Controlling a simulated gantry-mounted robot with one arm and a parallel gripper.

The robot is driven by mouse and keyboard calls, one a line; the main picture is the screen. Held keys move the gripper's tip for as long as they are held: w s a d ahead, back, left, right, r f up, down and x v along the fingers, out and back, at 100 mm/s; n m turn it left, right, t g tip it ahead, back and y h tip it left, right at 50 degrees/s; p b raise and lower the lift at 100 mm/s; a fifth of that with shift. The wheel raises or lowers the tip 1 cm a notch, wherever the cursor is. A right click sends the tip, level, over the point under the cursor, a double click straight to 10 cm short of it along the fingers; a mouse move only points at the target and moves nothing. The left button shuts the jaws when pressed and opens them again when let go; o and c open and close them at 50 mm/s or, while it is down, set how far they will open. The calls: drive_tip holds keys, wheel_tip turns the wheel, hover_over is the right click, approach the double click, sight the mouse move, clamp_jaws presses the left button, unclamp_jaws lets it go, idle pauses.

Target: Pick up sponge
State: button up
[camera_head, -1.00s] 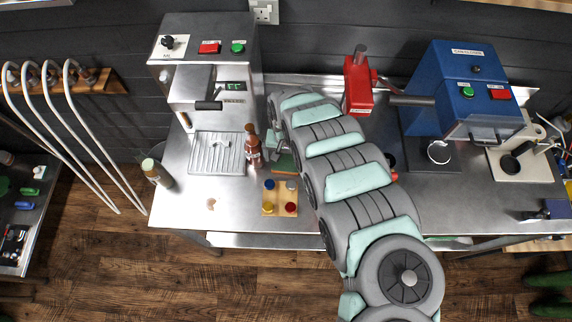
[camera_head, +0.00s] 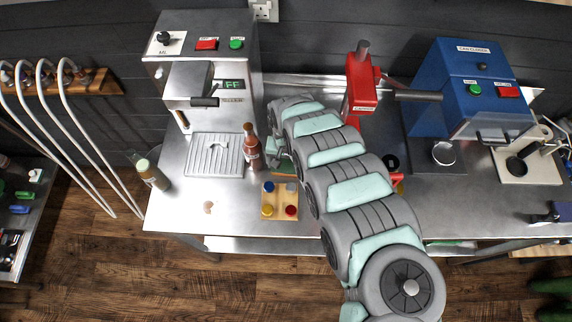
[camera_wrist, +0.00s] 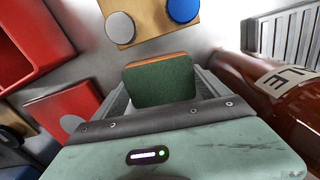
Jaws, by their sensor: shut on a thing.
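The sponge (camera_wrist: 160,82) shows in the wrist view as a dark green pad with a thin orange-brown edge. It sits between the two fingers of my gripper (camera_wrist: 160,92), which is shut on it. In the head view, my gripper is at the far end of my arm, just right of a brown bottle. My arm hides most of the gripper and the sponge there, and I cannot tell whether the sponge touches the table.
The bottle (camera_head: 251,147) stands close beside my gripper; it also shows in the wrist view (camera_wrist: 275,88). A wooden board with coloured caps (camera_head: 280,201) lies in front. A red machine (camera_head: 360,85) stands behind, right. A drip tray (camera_head: 214,155) lies left.

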drive_tip(key=shift+c, duration=1.4)
